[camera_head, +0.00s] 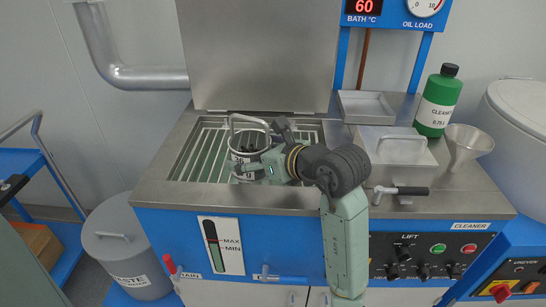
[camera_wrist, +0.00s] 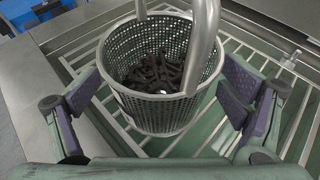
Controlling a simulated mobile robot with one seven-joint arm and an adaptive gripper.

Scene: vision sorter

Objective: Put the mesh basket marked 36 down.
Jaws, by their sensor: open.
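The mesh basket (camera_head: 247,141) is a round grey perforated bucket with a tall arched handle and a pale label, partly hidden by my gripper. It stands upright in the open tank, and it also shows in the wrist view (camera_wrist: 155,112), holding several dark small parts. It appears to rest on the bar rack (camera_wrist: 264,55). My gripper (camera_head: 264,152) is open at the basket. In the wrist view its fingers (camera_wrist: 160,105) stand on either side of the basket, with visible gaps on both sides.
The tank's raised lid (camera_head: 260,55) stands behind it. Right of the tank are a closed steel lid with a handle (camera_head: 400,150), a funnel (camera_head: 463,145) and a green cleaner bottle (camera_head: 438,100). A grey waste bin (camera_head: 125,250) stands at the left. The rack's left part is clear.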

